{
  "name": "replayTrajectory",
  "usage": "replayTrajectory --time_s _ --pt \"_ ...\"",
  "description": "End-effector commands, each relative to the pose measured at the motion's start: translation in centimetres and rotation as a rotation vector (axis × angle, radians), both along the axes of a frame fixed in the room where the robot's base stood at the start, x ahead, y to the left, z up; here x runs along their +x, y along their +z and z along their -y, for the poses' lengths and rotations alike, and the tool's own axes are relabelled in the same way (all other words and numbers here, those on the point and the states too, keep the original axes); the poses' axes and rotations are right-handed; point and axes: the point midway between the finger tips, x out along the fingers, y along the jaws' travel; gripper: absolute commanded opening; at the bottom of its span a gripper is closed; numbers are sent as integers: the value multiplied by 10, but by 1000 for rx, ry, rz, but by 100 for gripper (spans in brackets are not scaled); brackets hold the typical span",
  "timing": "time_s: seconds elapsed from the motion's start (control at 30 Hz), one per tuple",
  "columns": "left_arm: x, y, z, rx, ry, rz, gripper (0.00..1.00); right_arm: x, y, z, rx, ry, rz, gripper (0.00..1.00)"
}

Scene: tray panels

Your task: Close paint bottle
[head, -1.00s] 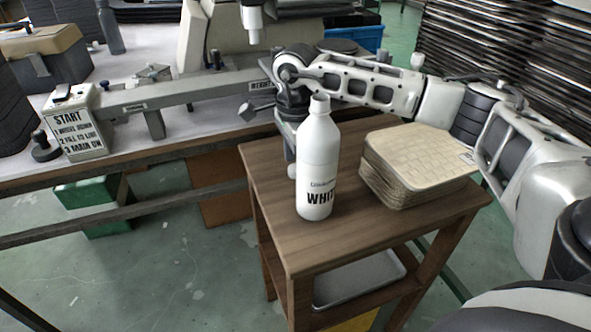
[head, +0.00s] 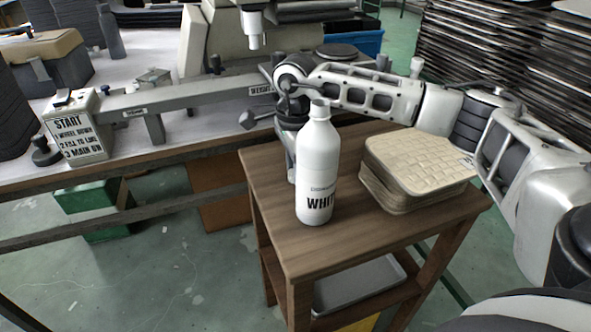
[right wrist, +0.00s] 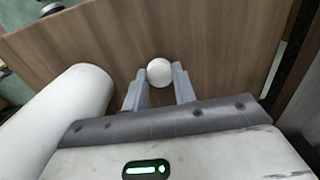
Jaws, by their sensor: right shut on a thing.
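A white paint bottle (head: 318,165) with a black "WHIT…" label stands upright on the small wooden table (head: 275,215). Its narrow neck is uncapped in the head view. In the right wrist view the bottle (right wrist: 72,115) lies along the left, beside the fingers. My right gripper (right wrist: 159,82) is shut on a small round white cap (right wrist: 159,71), which sits between its fingertips. In the head view this gripper (head: 291,172) points down just behind and left of the bottle, which partly hides it; the cap is hard to make out there. My left gripper is out of view.
A stack of pale woven squares (head: 415,165) stands right of the bottle. A grey tray (head: 360,280) lies on the table's lower shelf. Behind is a long bench with a grey rail (head: 190,95) and a START box (head: 78,128). The table's front left is clear.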

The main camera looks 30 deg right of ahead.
Motion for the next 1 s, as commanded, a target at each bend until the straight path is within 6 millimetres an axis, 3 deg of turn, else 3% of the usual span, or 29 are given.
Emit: replayTrajectory --time_s 0.17,0.37,0.7,1.0 --pt "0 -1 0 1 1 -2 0 0 9 0 1 0 2 6" --pt "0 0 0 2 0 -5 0 1 37 -4 2 4 4 6" --pt "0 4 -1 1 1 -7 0 -3 94 -53 1 6 5 6" --pt "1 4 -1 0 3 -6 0 -8 119 -113 0 5 3 6"
